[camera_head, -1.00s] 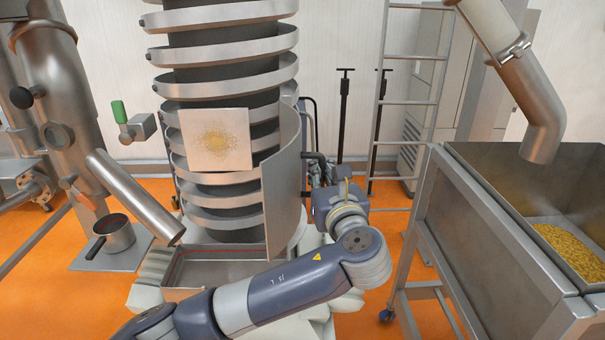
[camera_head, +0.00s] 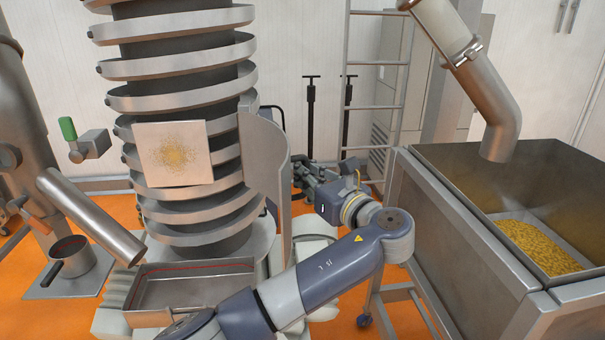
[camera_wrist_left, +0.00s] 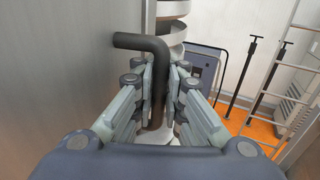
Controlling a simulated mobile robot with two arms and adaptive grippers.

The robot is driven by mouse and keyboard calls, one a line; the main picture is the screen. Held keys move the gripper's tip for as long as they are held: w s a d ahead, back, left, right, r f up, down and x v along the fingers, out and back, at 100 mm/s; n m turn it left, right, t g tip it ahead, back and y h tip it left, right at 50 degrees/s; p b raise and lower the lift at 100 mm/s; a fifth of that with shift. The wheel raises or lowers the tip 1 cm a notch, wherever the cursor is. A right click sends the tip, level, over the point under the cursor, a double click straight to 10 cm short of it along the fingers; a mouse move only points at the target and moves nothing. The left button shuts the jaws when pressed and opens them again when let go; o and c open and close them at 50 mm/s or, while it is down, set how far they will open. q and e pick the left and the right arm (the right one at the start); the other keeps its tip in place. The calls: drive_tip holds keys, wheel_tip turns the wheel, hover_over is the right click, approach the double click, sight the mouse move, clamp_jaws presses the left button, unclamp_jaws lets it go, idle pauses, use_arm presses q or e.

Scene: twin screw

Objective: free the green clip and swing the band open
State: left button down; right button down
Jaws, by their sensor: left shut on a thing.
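The green clip (camera_head: 67,128) has its handle upright on a grey block at the left of the screw column, apart from the band. The band (camera_head: 265,165), a curved steel sheet, stands swung out at the column's right side. My left gripper (camera_head: 308,172) is at the band's outer side, partly hidden by my own arm and the machinery behind. In the left wrist view, its fingers (camera_wrist_left: 160,95) are shut on a black bent handle (camera_wrist_left: 155,75), with the band's steel surface (camera_wrist_left: 75,60) close on the left. My right gripper is not in view.
The spiral column (camera_head: 185,95) carries a square plate (camera_head: 175,152) with a yellow patch. A steel tray (camera_head: 195,290) lies at its foot. A hopper with yellow granules (camera_head: 540,247) stands at the right, and a ladder (camera_head: 375,106) behind. Orange floor shows between.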

use_arm(q)
drive_tip(key=shift+d+f, duration=0.15)
drive_tip(key=c, duration=1.7)
unclamp_jaws()
drive_tip(key=shift+d, duration=0.1)
drive_tip(key=shift+s+d, duration=0.15)
drive_tip(key=shift+a, duration=0.2)
